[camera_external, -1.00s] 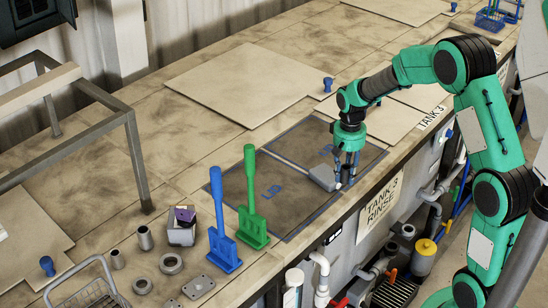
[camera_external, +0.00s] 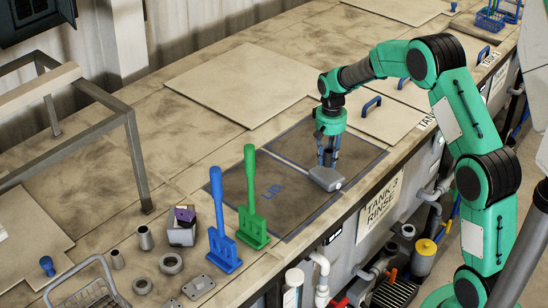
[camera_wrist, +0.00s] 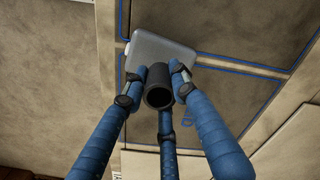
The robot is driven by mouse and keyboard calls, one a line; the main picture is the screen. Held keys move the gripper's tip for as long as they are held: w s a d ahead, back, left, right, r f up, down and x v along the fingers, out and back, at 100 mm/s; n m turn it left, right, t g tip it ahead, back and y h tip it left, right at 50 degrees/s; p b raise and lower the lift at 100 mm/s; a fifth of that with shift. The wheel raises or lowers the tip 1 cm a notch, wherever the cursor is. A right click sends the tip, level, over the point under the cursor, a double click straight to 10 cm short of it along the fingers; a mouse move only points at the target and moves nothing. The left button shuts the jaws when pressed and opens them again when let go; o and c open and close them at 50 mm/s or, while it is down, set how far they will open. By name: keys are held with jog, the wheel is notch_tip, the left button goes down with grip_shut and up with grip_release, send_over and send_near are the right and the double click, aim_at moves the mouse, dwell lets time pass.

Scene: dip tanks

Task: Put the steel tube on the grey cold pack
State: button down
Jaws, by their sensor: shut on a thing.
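The steel tube (camera_wrist: 158,88) is a dark grey hollow cylinder. In the wrist view, its open end faces the camera between my gripper's three blue fingers (camera_wrist: 160,82). My gripper (camera_external: 328,160) is shut on the tube. The grey cold pack (camera_wrist: 158,50) is a flat rounded slab seen beyond the tube. In the external view, the pack (camera_external: 329,180) lies on the tank lid near the counter's front edge, directly below my fingertips. The fingers largely hide the tube there. I cannot tell whether the tube touches the pack.
The blue-outlined lid (camera_external: 275,185) has bare room left of the pack. A green paddle tool (camera_external: 252,210) and a blue one (camera_external: 220,225) stand upright to the left. Further left are short metal tubes (camera_external: 145,238), rings and a wire basket (camera_external: 88,290). A blue handle (camera_external: 372,105) is behind right.

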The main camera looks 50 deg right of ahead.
aim_at(327, 173)
jog(key=shift+f+p, duration=0.3)
jog(key=shift+f, duration=1.4)
jog(key=shift+f, duration=0.2)
jog(key=c, duration=1.4)
grip_release()
jog(key=shift+r, duration=0.1)
notch_tip(327, 173, up, 12)
jog(key=shift+r+b, duration=0.1)
jog(key=shift+b, duration=0.5)
